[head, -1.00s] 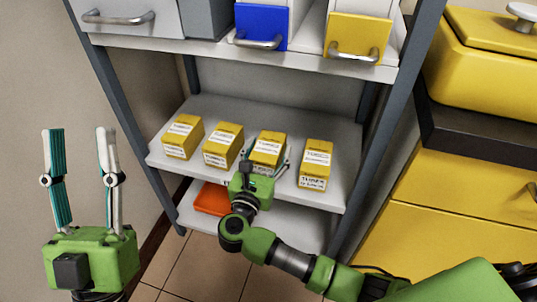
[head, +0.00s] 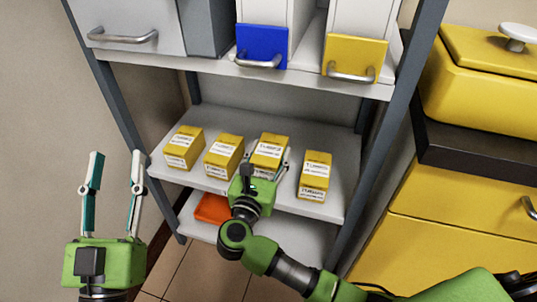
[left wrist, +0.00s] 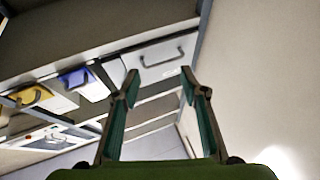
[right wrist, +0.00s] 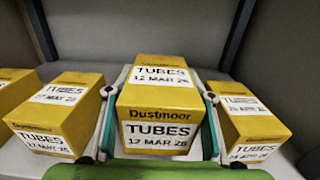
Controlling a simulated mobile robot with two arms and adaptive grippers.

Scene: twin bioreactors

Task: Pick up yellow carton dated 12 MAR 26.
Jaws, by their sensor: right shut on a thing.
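Several yellow cartons with white TUBES labels stand in a row on the middle shelf. My right gripper (head: 268,168) is shut on this carton, one finger along each side, as the right wrist view shows. I cannot tell whether its base is clear of the shelf. My left gripper (head: 117,155) is open and empty, left of the shelf unit; its fingers show in the left wrist view (left wrist: 159,76).
Close neighbours are the left carton (right wrist: 63,110), with a MAY date, and the right carton (right wrist: 248,122), with an APR date. The upper shelf (head: 215,60) holds blue- and yellow-fronted bins. An orange item (head: 212,208) lies below. A yellow cabinet (head: 440,230) stands right.

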